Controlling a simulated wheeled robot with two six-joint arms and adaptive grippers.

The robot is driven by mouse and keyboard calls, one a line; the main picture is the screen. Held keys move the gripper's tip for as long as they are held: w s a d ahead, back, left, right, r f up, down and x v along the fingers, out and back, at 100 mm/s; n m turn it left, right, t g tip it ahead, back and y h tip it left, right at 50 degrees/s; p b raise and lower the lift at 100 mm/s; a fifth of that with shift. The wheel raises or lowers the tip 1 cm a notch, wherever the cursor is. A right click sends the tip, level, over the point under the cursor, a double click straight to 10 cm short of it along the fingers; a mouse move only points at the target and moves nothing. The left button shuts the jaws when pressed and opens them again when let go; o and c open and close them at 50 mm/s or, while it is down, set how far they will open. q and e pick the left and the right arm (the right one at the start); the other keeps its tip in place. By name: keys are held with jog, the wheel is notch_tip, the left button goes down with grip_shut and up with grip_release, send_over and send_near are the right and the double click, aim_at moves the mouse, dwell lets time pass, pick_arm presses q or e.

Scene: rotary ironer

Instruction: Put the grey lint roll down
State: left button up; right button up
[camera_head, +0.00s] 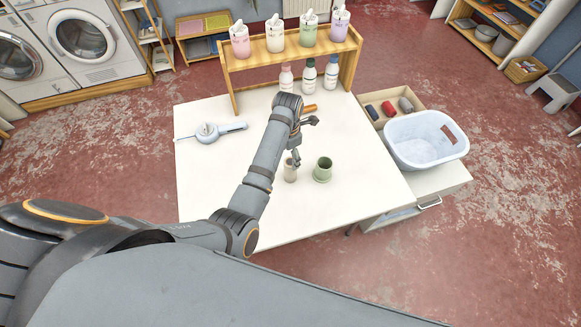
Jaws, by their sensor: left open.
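A grey lint roll (406,104) lies in the shallow wooden box (419,93) at the right, behind the white basket. A red roll (388,109) and a dark roll (372,112) lie beside it. My left gripper (304,140) is over the white table (222,185), open and apart from the grey roll, to its left. A small beige cylinder (290,173) stands just below one fingertip; I cannot tell whether they touch. My right gripper is not in view.
A green cup (323,168) stands right of the beige cylinder. A blue-white tool (210,131) lies at the left. Three bottles (309,75) stand under a wooden shelf (287,53). The white basket (427,140) stands at the right. The table's front left is clear.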

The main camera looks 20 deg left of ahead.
aim_at(289, 161)
pick_arm(q)
jog(key=f, duration=0.2)
jog(key=shift+w+f, duration=0.2)
jog(key=shift+f, duration=0.2)
jog(key=shift+s+f+p, duration=0.1)
jog(key=shift+f+p, duration=0.25)
jog(key=shift+f, duration=0.3)
jog(key=f, duration=0.4)
jog(key=shift+s+d+p, duration=0.1)
jog(key=shift+s+p, duration=0.15)
jog(key=shift+p, duration=0.05)
jog(key=shift+f, duration=0.25)
jog(key=c, duration=0.4)
jog(key=shift+r, duration=0.1)
jog(key=c, duration=1)
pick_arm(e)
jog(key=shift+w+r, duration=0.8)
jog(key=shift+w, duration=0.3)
